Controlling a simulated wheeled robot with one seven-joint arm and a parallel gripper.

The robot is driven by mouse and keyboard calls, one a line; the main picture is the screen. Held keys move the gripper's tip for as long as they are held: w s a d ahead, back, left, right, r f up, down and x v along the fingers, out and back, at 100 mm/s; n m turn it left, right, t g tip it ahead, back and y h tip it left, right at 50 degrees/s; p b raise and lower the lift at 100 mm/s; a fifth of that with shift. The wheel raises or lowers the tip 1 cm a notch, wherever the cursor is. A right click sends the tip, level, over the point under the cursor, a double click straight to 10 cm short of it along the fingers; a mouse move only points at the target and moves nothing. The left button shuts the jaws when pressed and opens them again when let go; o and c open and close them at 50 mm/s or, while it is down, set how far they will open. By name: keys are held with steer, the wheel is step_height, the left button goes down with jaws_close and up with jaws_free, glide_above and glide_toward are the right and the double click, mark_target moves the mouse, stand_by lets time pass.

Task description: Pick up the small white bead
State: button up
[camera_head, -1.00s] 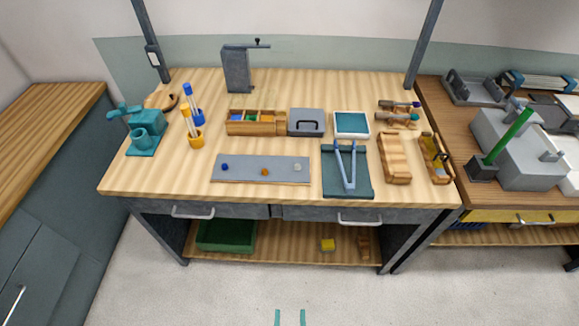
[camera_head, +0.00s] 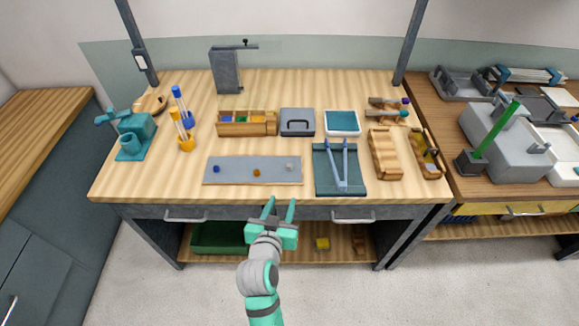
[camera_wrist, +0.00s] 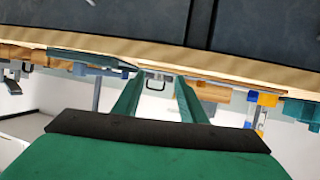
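The small white bead (camera_head: 290,167) sits near the right end of the grey mat (camera_head: 235,178) on the workbench, seen in the head view. A blue bead (camera_head: 216,169) lies near the mat's left end and an orange bead (camera_head: 256,172) near its middle. My gripper (camera_head: 280,203) is at the bench's front edge, below the white bead in the picture, with its two fingers apart and nothing between them. The wrist view also shows my gripper (camera_wrist: 160,78) with spread fingers, facing the bench edge; I cannot make out the bead there.
A teal board (camera_head: 325,183) with blue tongs (camera_head: 341,168) lies right of the mat. A compartment box (camera_head: 240,129) and a grey case (camera_head: 297,122) stand behind it. Drawer handles (camera_head: 352,218) project from the bench front.

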mark_target(289, 166)
steer(key=w+r+m+h, duration=0.1)
steer(key=w+r, duration=0.3)
steer(key=x, duration=1)
steer(key=shift+w+a+f, duration=0.2)
steer(key=shift+a+f, duration=0.1)
steer(key=shift+c, duration=0.3)
jaws_close()
